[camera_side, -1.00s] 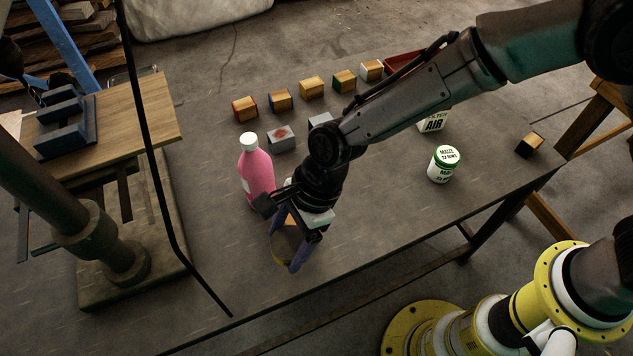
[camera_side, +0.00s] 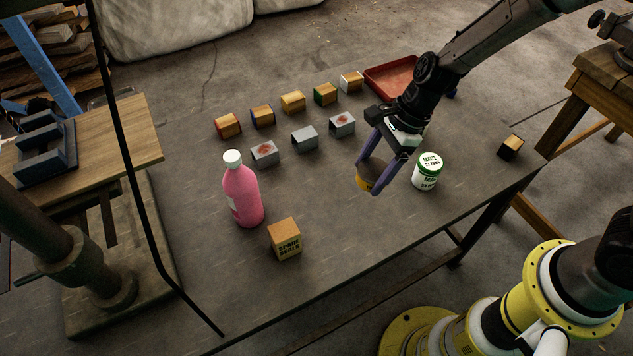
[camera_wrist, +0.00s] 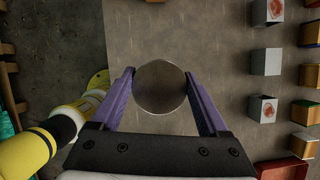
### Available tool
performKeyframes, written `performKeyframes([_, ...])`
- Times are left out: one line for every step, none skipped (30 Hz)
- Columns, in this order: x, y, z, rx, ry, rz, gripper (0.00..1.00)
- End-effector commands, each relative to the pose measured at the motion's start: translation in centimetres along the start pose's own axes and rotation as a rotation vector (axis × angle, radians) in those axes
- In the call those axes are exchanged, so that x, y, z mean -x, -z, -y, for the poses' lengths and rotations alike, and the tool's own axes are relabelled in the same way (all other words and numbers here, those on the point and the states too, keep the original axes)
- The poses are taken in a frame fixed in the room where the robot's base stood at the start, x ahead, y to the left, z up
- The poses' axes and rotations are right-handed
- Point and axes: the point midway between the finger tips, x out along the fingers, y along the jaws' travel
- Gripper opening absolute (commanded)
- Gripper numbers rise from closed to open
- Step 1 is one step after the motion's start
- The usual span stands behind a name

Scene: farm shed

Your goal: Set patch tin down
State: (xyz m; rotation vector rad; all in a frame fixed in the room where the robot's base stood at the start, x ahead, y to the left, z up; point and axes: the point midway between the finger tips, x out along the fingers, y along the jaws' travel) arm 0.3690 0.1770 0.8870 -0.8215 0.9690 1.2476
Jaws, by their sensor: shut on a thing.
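The patch tin is a short round yellow tin (camera_side: 367,177) with a dull brown-grey top. My gripper (camera_side: 372,172) is shut on it, with one purple finger on each side. In the wrist view the tin's round top (camera_wrist: 160,87) sits between the fingertips of my gripper (camera_wrist: 160,88). The tin is upright or nearly so, over the bare table (camera_side: 340,240). I cannot tell whether its base touches the table.
A pink bottle (camera_side: 242,192) and a spare seals box (camera_side: 285,240) stand to the left. Several blocks (camera_side: 293,103) and a red tray (camera_side: 392,78) are behind.

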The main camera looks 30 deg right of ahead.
Motion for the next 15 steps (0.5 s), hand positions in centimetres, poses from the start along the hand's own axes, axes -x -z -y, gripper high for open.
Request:
performKeyframes([-0.1,0.0,0.6,-0.005,0.004,0.001,0.2])
performKeyframes([-0.3,0.0,0.9,-0.007,0.004,0.001,0.2])
performKeyframes([-0.8,-0.2,1.4,-0.007,0.003,0.0,0.2])
performKeyframes([-1.1,-0.4,1.8,-0.007,0.004,0.001,0.2])
performKeyframes([-1.5,-0.6,2.3,-0.007,0.003,0.0,0.2])
performKeyframes([-2.0,-0.9,3.0,-0.007,0.002,0.0,0.2])
performKeyframes([-2.4,-1.2,3.5,-0.005,0.002,0.0,0.2])
performKeyframes([-2.9,-1.4,4.0,-0.005,0.002,0.0,0.2])
performKeyframes([-3.3,-1.7,4.8,-0.006,0.003,0.0,0.2])
performKeyframes([-3.7,-1.9,5.3,-0.006,0.003,0.0,0.2])
performKeyframes([-4.1,-2.1,5.8,-0.006,0.003,0.0,0.2])
performKeyframes([-4.6,-2.4,6.5,-0.006,0.004,0.001,0.2])
performKeyframes([-5.0,-2.6,7.0,-0.005,0.004,0.0,0.2])
performKeyframes([-5.4,-2.8,7.5,-0.005,0.003,0.0,0.2])
performKeyframes([-6.0,-3.0,8.1,-0.007,0.002,0.0,0.2])
